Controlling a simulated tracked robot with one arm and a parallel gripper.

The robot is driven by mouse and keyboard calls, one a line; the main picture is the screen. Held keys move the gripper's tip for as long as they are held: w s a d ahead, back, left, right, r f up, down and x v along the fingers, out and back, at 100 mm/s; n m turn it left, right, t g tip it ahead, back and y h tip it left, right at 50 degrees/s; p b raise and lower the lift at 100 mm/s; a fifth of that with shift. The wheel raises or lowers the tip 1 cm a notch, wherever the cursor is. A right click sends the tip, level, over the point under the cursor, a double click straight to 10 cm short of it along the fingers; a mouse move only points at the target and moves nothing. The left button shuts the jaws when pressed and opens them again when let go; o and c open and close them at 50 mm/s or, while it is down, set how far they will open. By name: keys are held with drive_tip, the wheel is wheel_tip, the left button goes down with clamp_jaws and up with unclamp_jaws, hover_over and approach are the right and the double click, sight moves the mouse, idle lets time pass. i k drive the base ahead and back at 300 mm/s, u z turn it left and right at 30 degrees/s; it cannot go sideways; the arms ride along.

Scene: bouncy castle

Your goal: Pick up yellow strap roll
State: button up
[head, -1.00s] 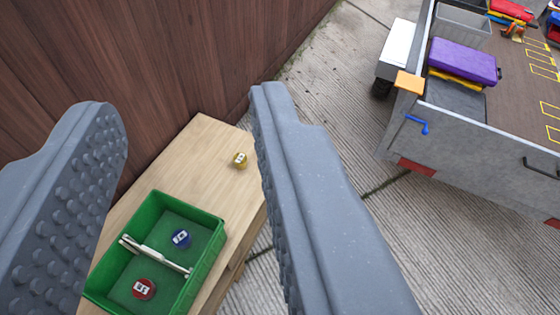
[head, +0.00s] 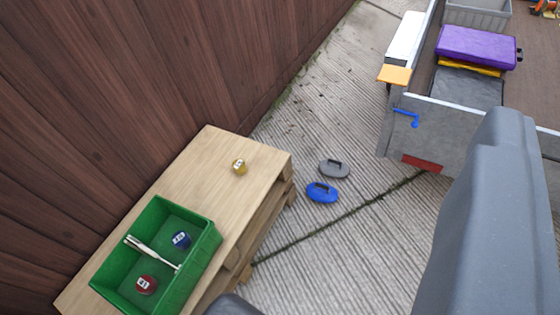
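The yellow strap roll (head: 239,167) is small, with a pale label, and sits on the bare far part of a wooden pallet-like table (head: 200,170). My gripper (head: 370,208) is open and empty. One grey finger stands large at the right, and only a dark rounded tip shows at the bottom edge. The roll lies up and left of the fingers, apart from both.
A brown plank wall (head: 110,90) runs close behind the table. A blue disc (head: 321,193) and a grey disc (head: 334,168) lie on the concrete right of it. A grey trailer (head: 395,125) carrying a purple case (head: 478,47) stands at the upper right.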

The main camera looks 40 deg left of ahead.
sight(239, 166)
drive_tip(key=z, duration=0.2)
drive_tip(key=i, duration=2.85)
drive_tip(key=u, duration=3.35)
drive_tip(key=i, duration=1)
drive_tip(key=u, duration=0.05)
